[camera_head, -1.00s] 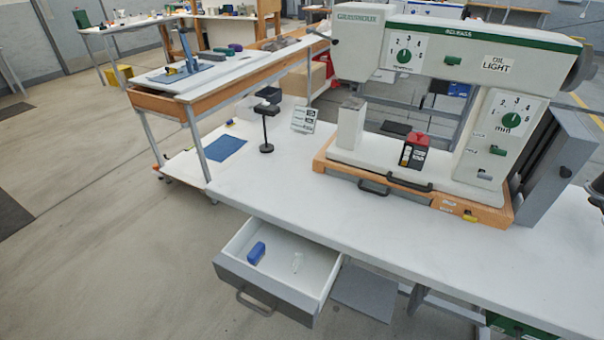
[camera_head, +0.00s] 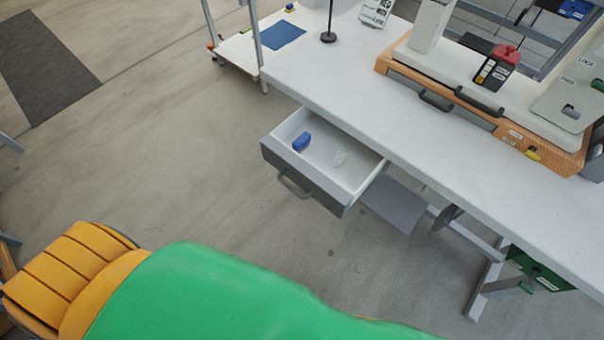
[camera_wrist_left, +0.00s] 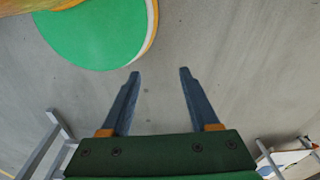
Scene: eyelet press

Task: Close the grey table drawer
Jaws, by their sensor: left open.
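The grey table drawer (camera_head: 305,183) is pulled out from under the white table in the head view. Its grey front with a bar handle (camera_head: 294,185) faces the lower left. A blue object (camera_head: 301,142) and a small pale, clear item (camera_head: 339,158) lie inside it. My left gripper (camera_wrist_left: 158,72) shows in the left wrist view with its two fingers apart, empty, above bare floor. Neither gripper's fingers show in the head view, and the drawer is not seen in the wrist view.
The white table (camera_head: 350,95) carries the press on its wooden base (camera_head: 450,110). A grey panel (camera_head: 393,205) sits below the table beside the drawer. A green box (camera_head: 540,270) hangs under the table at right. The floor in front of the drawer is clear.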

